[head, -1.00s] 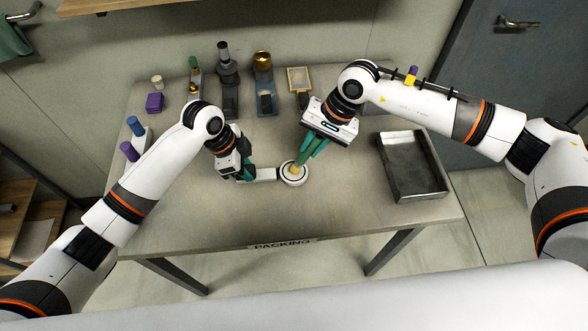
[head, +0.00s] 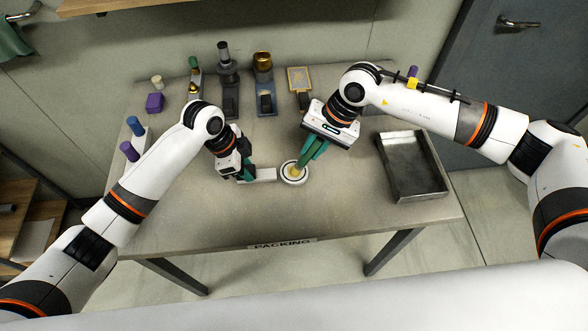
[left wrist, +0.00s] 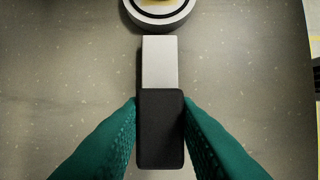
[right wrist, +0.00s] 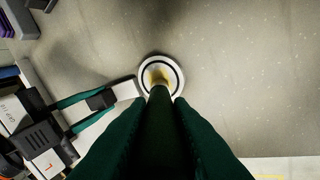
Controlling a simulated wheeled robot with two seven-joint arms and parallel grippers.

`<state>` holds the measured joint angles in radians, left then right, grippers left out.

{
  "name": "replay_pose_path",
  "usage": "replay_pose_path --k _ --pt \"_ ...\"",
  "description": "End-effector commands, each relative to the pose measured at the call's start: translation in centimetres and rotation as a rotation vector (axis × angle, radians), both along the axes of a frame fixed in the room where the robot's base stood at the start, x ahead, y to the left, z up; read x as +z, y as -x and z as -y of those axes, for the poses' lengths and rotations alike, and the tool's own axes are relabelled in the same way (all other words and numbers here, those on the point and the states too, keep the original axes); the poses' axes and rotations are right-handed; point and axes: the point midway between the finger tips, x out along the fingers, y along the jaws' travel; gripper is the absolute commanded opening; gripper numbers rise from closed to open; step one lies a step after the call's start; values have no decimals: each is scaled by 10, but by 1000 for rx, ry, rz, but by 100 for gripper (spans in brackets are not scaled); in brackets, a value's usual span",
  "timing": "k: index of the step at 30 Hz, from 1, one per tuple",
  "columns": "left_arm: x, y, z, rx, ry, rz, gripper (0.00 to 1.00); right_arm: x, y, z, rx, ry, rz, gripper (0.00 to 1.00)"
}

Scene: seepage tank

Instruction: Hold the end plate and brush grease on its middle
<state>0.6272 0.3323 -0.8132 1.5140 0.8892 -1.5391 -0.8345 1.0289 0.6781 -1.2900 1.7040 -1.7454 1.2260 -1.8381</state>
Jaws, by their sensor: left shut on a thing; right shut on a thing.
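The end plate (head: 294,173) is a round light disc with a dark ring, with a flat light bar reaching left to a black grip (left wrist: 160,130). It is at the middle of the table. My left gripper (head: 246,173) is shut on the black grip. My right gripper (head: 309,150) is shut on a dark green brush handle (right wrist: 158,125), which points down at the disc. The brush tip meets the yellowish middle of the end plate in the right wrist view (right wrist: 161,76). The bristles are mostly hidden by the handle there.
An empty metal tray (head: 411,195) stands right of the plate. Several fittings, including a gold-topped one (head: 263,62), stand along the back. The table's front middle is clear.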

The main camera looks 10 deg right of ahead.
Motion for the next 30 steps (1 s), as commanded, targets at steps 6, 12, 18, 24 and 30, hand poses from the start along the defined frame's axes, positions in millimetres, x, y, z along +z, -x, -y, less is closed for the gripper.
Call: replay_pose_path --k 6,12,18,24,30 --pt "1 -1 0 3 1 2 3 -1 6 0 1 1 -2 0" --pt "1 -1 0 3 1 2 3 0 5 0 1 1 -2 0" --pt "1 -1 0 2 1 3 3 0 -3 0 0 1 -2 0" --pt "1 0 0 0 1 1 3 0 -16 0 -1 2 0 0" --pt "0 0 0 -1 1 1 3 0 -21 0 1 1 0 0"
